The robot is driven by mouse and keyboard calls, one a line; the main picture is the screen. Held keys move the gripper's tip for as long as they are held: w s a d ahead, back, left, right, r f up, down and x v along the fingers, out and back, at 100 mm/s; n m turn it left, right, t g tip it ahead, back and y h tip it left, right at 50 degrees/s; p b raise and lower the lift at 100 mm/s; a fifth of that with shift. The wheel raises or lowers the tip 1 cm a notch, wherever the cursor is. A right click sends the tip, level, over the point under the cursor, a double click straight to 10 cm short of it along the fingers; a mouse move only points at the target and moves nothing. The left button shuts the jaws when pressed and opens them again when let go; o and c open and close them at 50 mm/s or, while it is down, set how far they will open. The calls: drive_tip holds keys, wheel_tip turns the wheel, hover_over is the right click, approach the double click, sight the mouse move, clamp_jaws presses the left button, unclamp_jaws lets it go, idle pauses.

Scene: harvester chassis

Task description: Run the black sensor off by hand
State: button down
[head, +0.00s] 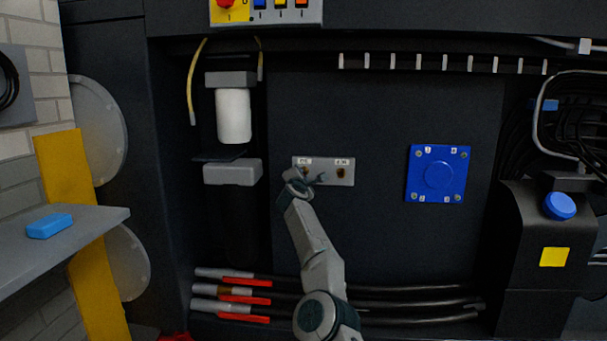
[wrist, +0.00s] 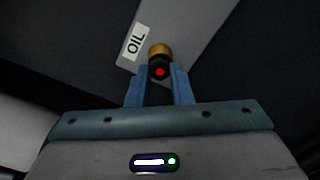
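The black sensor (wrist: 160,70) has a red centre and a brass base. It sits in a light grey plate next to a label (wrist: 136,42) reading OIL in the wrist view. My gripper's two blue fingers (wrist: 160,82) stand on either side of the sensor, and no clear gap shows between them and its body. In the head view my gripper (head: 303,176) is at the left end of the grey plate (head: 325,179) and mostly hides the sensor there. A brownish fitting (head: 341,173) shows at the plate's right end.
A white filter (head: 234,115) stands left of the plate, and a blue square cover (head: 437,174) is to its right. Hoses with red handles (head: 245,291) run below. A blue block (head: 50,225) lies on the grey shelf (head: 85,245) at left.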

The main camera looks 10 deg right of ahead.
drive_tip(key=shift+f+b, duration=0.1)
drive_tip(key=shift+b, duration=0.2)
drive_tip(key=n+p, duration=0.1)
drive_tip(key=n, duration=0.3)
drive_tip(key=n+p, duration=0.1)
drive_tip(key=n, duration=0.4)
drive_tip(key=n+p, duration=0.2)
drive_tip(key=n, duration=0.2)
drive_tip(key=shift+s, duration=0.25)
drive_tip(key=shift+s, duration=0.1)
drive_tip(key=shift+s+a+b, duration=0.15)
drive_tip(key=shift+s+b, duration=0.3)
drive_tip(key=shift+b, duration=0.8)
drive_tip(key=shift+b+v, duration=1.4)
drive_tip(key=shift+b, duration=0.75)
drive_tip(key=shift+b+v, duration=0.9)
drive_tip(key=shift+b, duration=0.15)
